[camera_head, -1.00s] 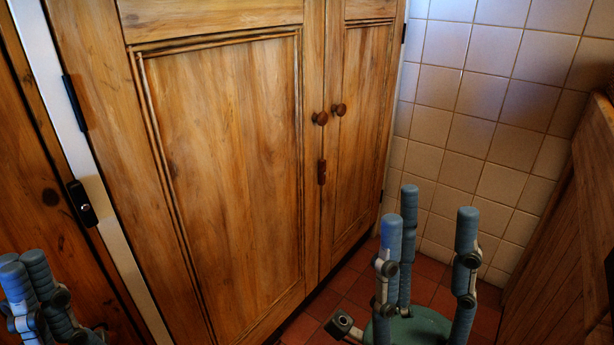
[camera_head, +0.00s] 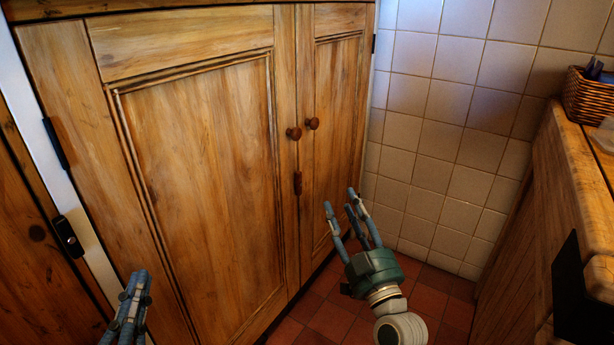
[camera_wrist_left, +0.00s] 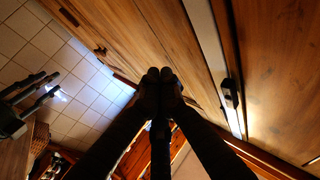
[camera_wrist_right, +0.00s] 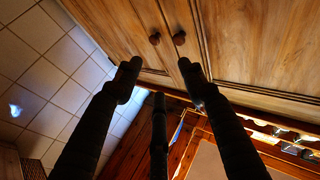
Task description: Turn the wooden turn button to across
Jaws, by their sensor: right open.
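The wooden turn button (camera_head: 298,183) is a small dark reddish-brown piece. It stands upright along the seam between the two pine cupboard doors, below the two round knobs. My right gripper (camera_head: 350,205) is open and empty, in front of the right door, to the right of the button, lower in the picture and apart from it. In the right wrist view its spread fingers (camera_wrist_right: 160,85) show below the knobs, and I cannot make out the button there. My left gripper (camera_head: 138,280) is at the lower left in front of the left door, its fingers together with nothing seen between them.
The left knob (camera_head: 293,133) and right knob (camera_head: 312,123) stick out above the button. A tiled wall (camera_head: 440,140) is on the right. A wooden counter (camera_head: 570,150) with a wicker basket (camera_head: 588,98) stands at the right edge. Red floor tiles (camera_head: 440,295) lie below.

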